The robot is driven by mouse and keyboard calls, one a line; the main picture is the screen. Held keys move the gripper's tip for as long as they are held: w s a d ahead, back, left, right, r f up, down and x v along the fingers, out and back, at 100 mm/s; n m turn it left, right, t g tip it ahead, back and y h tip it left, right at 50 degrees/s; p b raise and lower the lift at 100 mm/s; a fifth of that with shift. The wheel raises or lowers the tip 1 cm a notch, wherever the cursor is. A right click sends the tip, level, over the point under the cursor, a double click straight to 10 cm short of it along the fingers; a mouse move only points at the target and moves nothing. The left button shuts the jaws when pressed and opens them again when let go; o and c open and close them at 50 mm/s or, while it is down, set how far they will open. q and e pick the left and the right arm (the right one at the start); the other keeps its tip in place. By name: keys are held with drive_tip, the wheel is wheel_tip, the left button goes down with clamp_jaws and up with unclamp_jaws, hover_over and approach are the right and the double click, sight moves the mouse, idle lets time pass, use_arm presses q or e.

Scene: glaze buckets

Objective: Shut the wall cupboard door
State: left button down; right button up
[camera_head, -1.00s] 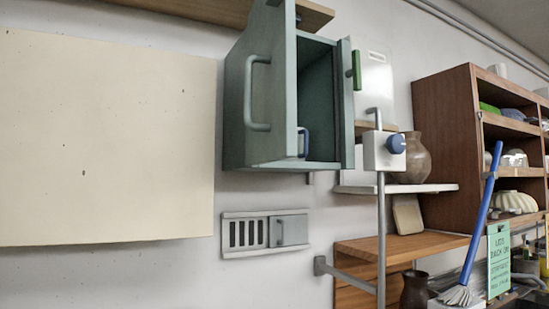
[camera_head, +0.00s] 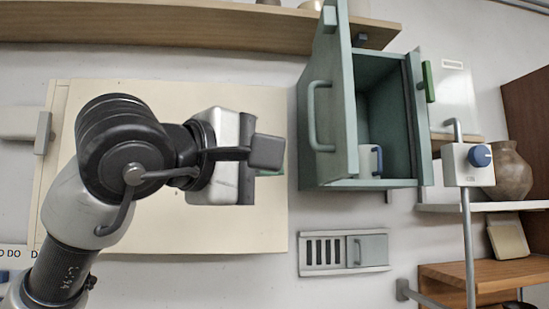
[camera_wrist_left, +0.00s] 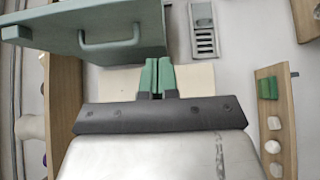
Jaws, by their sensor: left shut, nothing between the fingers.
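The wall cupboard (camera_head: 388,183) is a grey-green box on the wall, right of centre in the head view. Its door (camera_head: 334,90) stands open towards me, with its bar handle (camera_head: 313,115) on the face turned left. The door also shows at upper left in the wrist view (camera_wrist_left: 60,30), with its handle (camera_wrist_left: 110,44). A white mug with a blue handle (camera_head: 367,160) is inside. My left gripper (camera_head: 273,171) is left of the door, apart from it, partly hidden by my wrist. Its green fingers (camera_wrist_left: 158,76) are together and empty in the wrist view.
A cream board (camera_head: 250,225) is on the wall behind my left arm. A long wooden shelf (camera_head: 150,30) runs above. A vent panel (camera_head: 343,253) is below the cupboard. A switch box (camera_head: 455,165) on a pipe and a brown vase (camera_head: 512,175) are to the right.

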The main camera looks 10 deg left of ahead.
sight(344, 172)
use_arm(q)
drive_tip(key=w+d+p, duration=0.2)
drive_tip(key=w+d, duration=0.1)
drive_tip(key=w+d+p, duration=0.2)
drive_tip(key=w+d, duration=0.1)
drive_tip(key=d, duration=0.1)
drive_tip(key=shift+w+r, duration=0.15)
drive_tip(key=shift+w, duration=0.05)
drive_tip(key=shift+d+p, duration=0.4)
drive_tip(key=shift+d, duration=0.3)
drive_tip(key=shift+a, duration=0.1)
